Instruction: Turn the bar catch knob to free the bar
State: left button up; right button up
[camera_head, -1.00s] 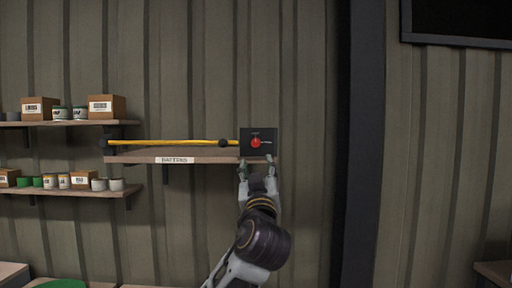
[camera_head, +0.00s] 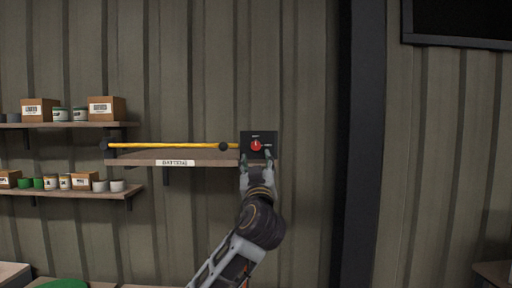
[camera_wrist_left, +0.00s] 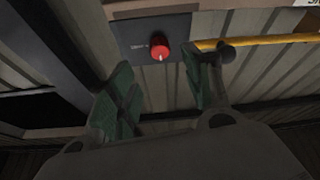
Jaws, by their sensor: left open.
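The red bar catch knob (camera_head: 256,145) sits on a dark square plate (camera_head: 245,136) at the right end of the yellow bar (camera_head: 170,145). The bar lies level across the front above a shelf, with dark round ends. My left gripper (camera_head: 257,160) is open just below the knob, its fingers reaching up over the plate's lower edge. In the left wrist view, the knob (camera_wrist_left: 160,50) shows beyond and between the two green-padded fingers (camera_wrist_left: 165,88), apart from them. Nothing is between the fingers. My right gripper is in neither view.
A wooden shelf (camera_head: 200,155) with a label (camera_head: 175,162) runs behind the bar. Shelves on the left hold boxes (camera_head: 107,107) and cans. A dark post (camera_head: 357,150) stands to the right, with bare ribbed wall between it and the plate.

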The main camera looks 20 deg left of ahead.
aim_at(256, 147)
pick_arm(q)
jog(key=shift+p+x, duration=1.6)
jog(key=shift+x, duration=2.7)
jog(key=c, duration=1)
